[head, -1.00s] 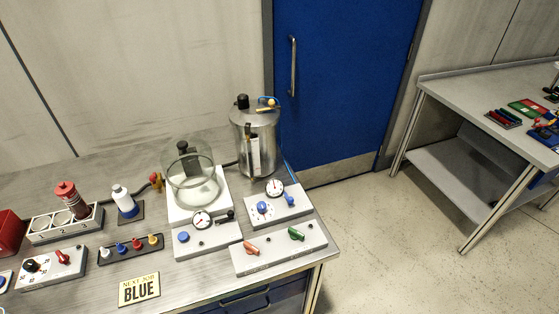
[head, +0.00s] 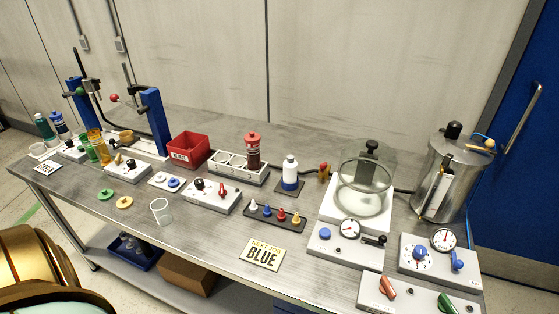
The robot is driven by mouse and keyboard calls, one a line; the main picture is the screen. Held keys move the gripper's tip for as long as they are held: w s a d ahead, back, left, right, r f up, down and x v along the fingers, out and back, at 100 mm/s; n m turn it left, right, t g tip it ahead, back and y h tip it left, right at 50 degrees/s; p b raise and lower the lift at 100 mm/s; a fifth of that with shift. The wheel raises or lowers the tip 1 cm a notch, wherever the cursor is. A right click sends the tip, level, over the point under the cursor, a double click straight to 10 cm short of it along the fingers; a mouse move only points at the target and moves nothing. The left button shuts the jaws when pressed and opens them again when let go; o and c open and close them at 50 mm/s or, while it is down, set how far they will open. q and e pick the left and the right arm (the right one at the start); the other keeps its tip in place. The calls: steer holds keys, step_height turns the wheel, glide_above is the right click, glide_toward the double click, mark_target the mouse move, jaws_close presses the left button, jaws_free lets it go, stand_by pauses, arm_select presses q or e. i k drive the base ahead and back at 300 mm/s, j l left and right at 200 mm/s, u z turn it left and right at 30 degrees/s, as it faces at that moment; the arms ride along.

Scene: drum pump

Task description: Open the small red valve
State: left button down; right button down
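A small valve with a red handle and a brass-coloured body (head: 324,172) sits at the back of the bench, between the white bottle (head: 290,172) and the clear glass chamber (head: 365,182). It is too small to tell whether its handle stands open or closed. Other red controls show: a red lever on a grey box (head: 222,190) left of centre, and an orange-red knob (head: 387,286) on the front right panel. Neither of my grippers is in view.
The long grey bench (head: 215,235) carries several boxes, a red bin (head: 188,149), a blue-posted stand (head: 156,120) and a steel drum (head: 447,178) at right.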

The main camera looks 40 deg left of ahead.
mark_target(323, 167)
steer(key=u, duration=0.8)
steer(key=i+j, duration=0.1)
steer(key=j, duration=0.3)
steer(key=j+z, duration=0.3)
steer(key=z, duration=1.4)
steer(key=i+j, duration=0.05)
